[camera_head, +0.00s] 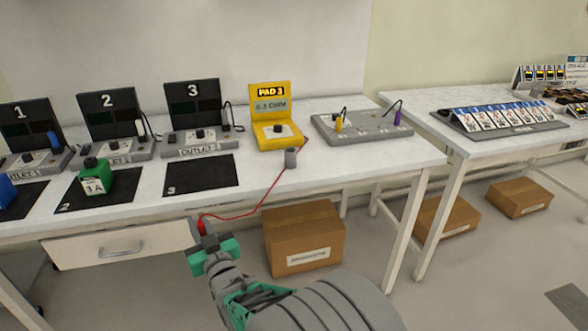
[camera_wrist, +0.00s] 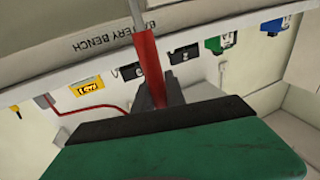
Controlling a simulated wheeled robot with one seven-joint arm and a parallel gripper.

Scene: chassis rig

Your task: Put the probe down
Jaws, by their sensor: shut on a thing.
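The red probe (camera_wrist: 149,62) stands in my gripper, with its red handle between the dark fingers and a thin grey tip beyond them. In the head view the red handle of the probe (camera_head: 201,221) shows just above my gripper (camera_head: 207,240), which is shut on it in front of the bench's front edge, near the drawer. A red lead (camera_head: 255,212) runs from the probe up to a small grey holder (camera_head: 291,158) on the bench. The yellow meter (camera_head: 277,132), reading PAD 3, stands behind that holder. It also shows in the wrist view (camera_wrist: 87,87).
Black mat 3 (camera_head: 200,176) is bare; a green block (camera_head: 95,176) stands on mat 2. Outlet units 1 to 3 line the back. A grey panel (camera_head: 360,128) with yellow and purple plugs lies right of the meter. A cardboard box (camera_head: 303,238) sits below the bench.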

